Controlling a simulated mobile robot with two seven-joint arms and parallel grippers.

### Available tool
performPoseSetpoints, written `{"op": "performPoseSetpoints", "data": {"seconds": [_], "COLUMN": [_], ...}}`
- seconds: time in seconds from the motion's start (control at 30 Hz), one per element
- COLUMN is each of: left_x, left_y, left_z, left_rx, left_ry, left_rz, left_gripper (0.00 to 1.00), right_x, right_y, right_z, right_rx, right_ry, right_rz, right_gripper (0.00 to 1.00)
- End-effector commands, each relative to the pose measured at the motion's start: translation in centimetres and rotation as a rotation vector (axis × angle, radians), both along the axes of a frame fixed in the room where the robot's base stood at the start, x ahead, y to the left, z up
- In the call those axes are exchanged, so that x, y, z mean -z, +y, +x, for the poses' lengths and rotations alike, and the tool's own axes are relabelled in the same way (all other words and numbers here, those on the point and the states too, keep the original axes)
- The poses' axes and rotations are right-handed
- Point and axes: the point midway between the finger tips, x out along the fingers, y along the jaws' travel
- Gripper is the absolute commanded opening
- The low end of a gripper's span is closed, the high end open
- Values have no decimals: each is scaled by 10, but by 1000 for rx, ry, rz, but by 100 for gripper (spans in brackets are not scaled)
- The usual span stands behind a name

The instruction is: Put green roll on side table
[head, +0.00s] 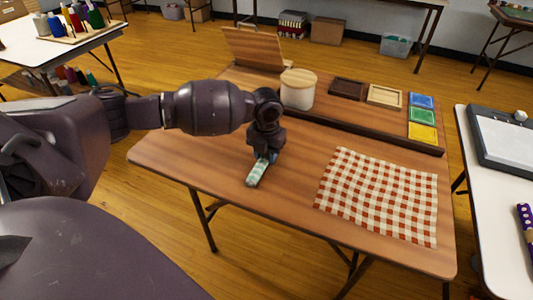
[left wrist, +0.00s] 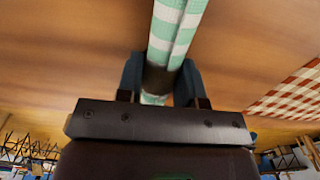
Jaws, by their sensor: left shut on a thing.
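The green roll (head: 257,172) is green and white checked, and it lies or hovers low over the wooden table (head: 185,160) near its front left. My left gripper (head: 267,155) points down and is shut on the roll, hiding its far part. In the left wrist view the roll (left wrist: 178,28) runs between the two blue fingers of the left gripper (left wrist: 160,80). I cannot tell if the roll touches the tabletop. White-topped tables stand at the right (head: 465,150) and far left (head: 25,50); I cannot tell which is the side table. My right gripper is out of view.
A red-checked cloth (head: 378,196) lies right of the roll. Behind are a lidded canister (head: 298,92), an upright wooden board (head: 255,50) and several small trays (head: 384,95). A purple dotted roll (head: 526,225) and a framed board (head: 505,140) are on the right white table.

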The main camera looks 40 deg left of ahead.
Motion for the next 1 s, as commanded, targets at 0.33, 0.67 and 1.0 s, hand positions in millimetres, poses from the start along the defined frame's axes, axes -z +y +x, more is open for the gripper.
{"op": "performPoseSetpoints", "data": {"seconds": [0.33,0.67,1.0], "left_x": [2,-11,-76], "left_y": [0,0,0], "left_z": [0,1,1], "left_rx": [0,0,0], "left_ry": [1,-3,-7], "left_rz": [0,-1,0], "left_gripper": [60,60,60], "right_x": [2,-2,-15], "right_y": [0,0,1], "right_z": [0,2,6], "right_rx": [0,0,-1], "right_ry": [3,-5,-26], "right_rz": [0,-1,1], "right_gripper": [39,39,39]}}
